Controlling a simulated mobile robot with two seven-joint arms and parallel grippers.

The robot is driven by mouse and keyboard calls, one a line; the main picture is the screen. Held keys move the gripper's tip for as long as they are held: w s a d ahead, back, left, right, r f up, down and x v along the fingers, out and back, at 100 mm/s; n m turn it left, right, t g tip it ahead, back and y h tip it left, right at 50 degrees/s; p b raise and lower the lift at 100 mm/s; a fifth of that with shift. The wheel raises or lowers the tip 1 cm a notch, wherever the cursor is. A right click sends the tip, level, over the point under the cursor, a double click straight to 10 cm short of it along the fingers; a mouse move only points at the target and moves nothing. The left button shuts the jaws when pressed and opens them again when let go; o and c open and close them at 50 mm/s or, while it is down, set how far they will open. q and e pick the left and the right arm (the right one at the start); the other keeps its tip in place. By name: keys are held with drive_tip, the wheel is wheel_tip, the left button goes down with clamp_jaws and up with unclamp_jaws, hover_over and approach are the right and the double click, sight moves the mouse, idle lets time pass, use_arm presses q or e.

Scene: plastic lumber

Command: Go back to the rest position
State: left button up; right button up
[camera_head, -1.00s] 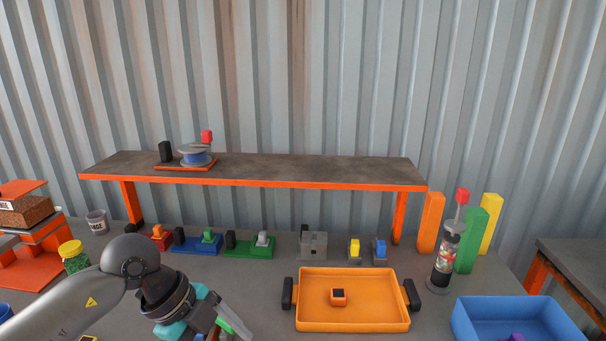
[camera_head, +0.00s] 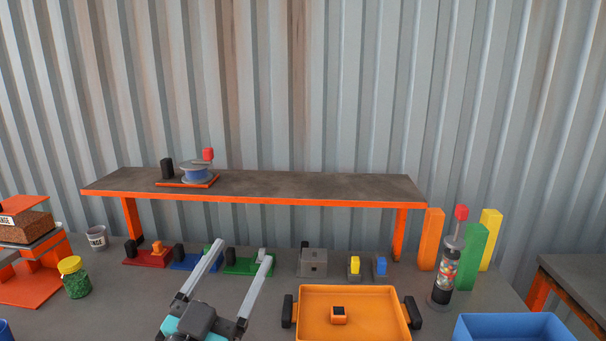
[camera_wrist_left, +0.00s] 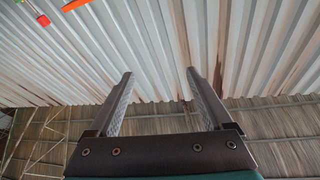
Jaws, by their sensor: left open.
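My left gripper (camera_head: 243,250) is in the head view at the lower middle, left of the orange tray. Its two long grey fingers are spread apart and point up and away, with nothing between them. In the left wrist view the same open gripper (camera_wrist_left: 160,85) faces the corrugated metal wall and the roof, and the space between its fingers is empty. My right gripper is not in view.
Red, blue and green fixtures stand behind the left fingers, below a raised shelf (camera_head: 300,186). A blue bin (camera_head: 520,327), a clear tube (camera_head: 446,270) and a green-filled jar (camera_head: 75,278) stand around.

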use_arm(q)
drive_tip(key=s+a+f+n+g+y, duration=0.2)
drive_tip(key=a+f+n+g+y, duration=0.15)
drive_tip(key=f, duration=0.45)
drive_tip(key=s+a+f+n+g+y, duration=0.2)
drive_tip(key=s+a+f+g+y, duration=0.15)
drive_tip(key=f, duration=0.45)
drive_tip(key=s+f+m+g, duration=0.1)
drive_tip(key=s+f+g, duration=0.45)
drive_tip(key=s, duration=0.35)
drive_tip(key=s+f+m+g, duration=0.1)
drive_tip(key=s+f+g, duration=0.4)
drive_tip(key=s+f, duration=0.3)
wheel_tip(320, 180, down, 23)
drive_tip(key=s+b, duration=0.2)
drive_tip(key=s, duration=0.1)
drive_tip(key=s+a+f+g+b, duration=0.2)
drive_tip(key=s+f, duration=1.2)
drive_tip(key=f, duration=0.1)
drive_tip(key=shift+s+f, duration=0.4)
